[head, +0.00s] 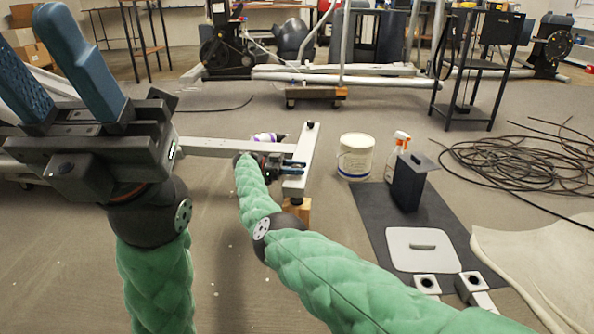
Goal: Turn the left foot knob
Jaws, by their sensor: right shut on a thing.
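A pale metal foot bar (303,150) lies at the end of a long grey beam (215,147) in the middle of the head view. A small dark knob (311,126) is on the bar's far end. My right gripper (290,170) reaches to the near part of the bar. It is shut on a foot knob there, and its blue fingers and dark body mostly hide the knob. My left gripper (48,65) is raised at the left, close to the camera. Its blue fingers are apart with nothing between them.
A wooden block (297,208) is under the bar's near end. To the right are a white bucket (356,157), a spray bottle (398,142) and a dark box (408,182) near a dark mat (372,218). A grey panel (420,262) and coiled cables (515,160) lie farther right.

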